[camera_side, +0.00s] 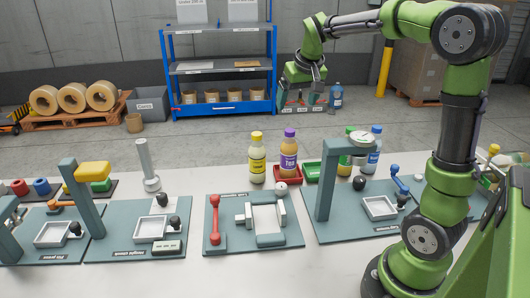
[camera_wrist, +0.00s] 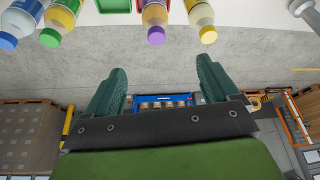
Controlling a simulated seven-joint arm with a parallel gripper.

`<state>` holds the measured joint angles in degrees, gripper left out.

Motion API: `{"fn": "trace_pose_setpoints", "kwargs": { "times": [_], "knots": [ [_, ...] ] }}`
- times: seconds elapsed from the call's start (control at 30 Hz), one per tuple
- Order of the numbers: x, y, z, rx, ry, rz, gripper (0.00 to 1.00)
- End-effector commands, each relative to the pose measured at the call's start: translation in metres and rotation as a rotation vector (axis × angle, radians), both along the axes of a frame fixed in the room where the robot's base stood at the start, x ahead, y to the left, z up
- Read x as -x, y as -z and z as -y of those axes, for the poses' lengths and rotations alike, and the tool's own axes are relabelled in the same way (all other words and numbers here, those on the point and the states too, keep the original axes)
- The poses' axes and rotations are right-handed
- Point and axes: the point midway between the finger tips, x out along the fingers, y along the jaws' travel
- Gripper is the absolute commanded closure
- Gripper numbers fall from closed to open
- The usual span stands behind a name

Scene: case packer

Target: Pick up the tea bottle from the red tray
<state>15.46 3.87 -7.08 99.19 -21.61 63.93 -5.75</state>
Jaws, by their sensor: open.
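The tea bottle (camera_side: 288,153), orange-brown with a purple label and purple cap, stands upright in the red tray (camera_side: 284,180) at the back of the white table. In the wrist view the tea bottle (camera_wrist: 155,18) shows at the top, purple cap toward me, with a sliver of the red tray (camera_wrist: 163,4) at the top edge. My gripper (camera_side: 309,100) hangs beyond the table's back edge, above the floor. Its two green fingers (camera_wrist: 164,85) are apart with nothing between them, and the bottle is clear of them.
A yellow-capped bottle (camera_side: 257,158) stands just left of the tea bottle. A green tray (camera_side: 312,170) and green and blue bottles (camera_side: 374,150) stand to the right. Teal fixture boards (camera_side: 285,240) fill the table's front. A blue shelf (camera_side: 220,75) stands behind.

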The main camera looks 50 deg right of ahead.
Motion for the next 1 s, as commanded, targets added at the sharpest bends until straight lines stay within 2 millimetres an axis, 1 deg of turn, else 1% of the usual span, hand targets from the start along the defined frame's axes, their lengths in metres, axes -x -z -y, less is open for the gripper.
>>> {"fn": "trace_pose_setpoints", "kwargs": {
  "times": [0.03,0.3,0.4,0.5,0.73,0.9,1.0],
  "knots": [
    [-0.001,0.01,0.001,-0.005,-0.001,-0.01,0.12],
    [-0.019,0.065,0.013,-0.008,0.001,-0.009,0.12],
    [-0.026,0.083,0.016,-0.007,0.0,-0.009,0.12],
    [-0.031,0.095,0.019,-0.006,-0.001,-0.006,0.12],
    [-0.034,0.11,0.023,-0.007,0.0,-0.005,0.12],
    [-0.038,0.135,0.033,-0.008,0.001,-0.008,0.12],
    [-0.043,0.146,0.035,-0.007,-0.001,-0.005,0.12]
  ]
}}
